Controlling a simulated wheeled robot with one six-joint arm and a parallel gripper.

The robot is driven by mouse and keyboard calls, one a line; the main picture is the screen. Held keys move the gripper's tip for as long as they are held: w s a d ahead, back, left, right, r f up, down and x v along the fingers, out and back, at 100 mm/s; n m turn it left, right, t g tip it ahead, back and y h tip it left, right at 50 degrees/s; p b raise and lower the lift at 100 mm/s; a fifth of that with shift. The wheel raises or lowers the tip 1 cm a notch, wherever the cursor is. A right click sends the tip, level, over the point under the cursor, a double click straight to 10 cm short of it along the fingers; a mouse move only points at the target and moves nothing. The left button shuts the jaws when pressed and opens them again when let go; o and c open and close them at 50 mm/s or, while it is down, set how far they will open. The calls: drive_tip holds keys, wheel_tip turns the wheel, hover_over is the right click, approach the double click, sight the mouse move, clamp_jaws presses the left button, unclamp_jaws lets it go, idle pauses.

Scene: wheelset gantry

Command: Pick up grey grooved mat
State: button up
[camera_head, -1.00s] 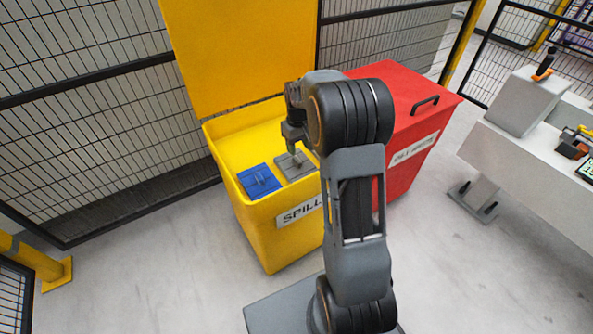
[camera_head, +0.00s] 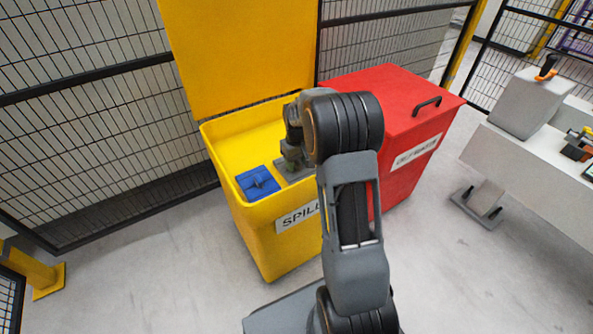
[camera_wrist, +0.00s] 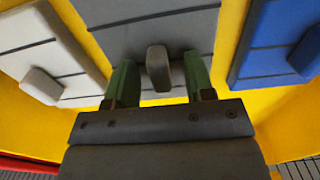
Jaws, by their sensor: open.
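The grey grooved mat (camera_wrist: 190,35) lies in the yellow spill bin, with a raised grey block handle (camera_wrist: 158,68) on it. In the wrist view my gripper (camera_wrist: 158,75) is open, with one green-padded finger on each side of this handle and a gap visible between. In the head view my gripper (camera_head: 292,158) reaches down into the bin over the grey mat (camera_head: 281,169), hiding most of it. Whether the fingers touch the mat cannot be told.
A blue mat (camera_head: 258,183) lies beside the grey one, and a white mat (camera_wrist: 45,50) lies on its other side. The yellow bin (camera_head: 262,235) has its lid up behind. A red bin (camera_head: 405,150) stands to the right, and wire fencing (camera_head: 90,130) runs behind.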

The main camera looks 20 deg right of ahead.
clamp_jaws()
idle(0.3)
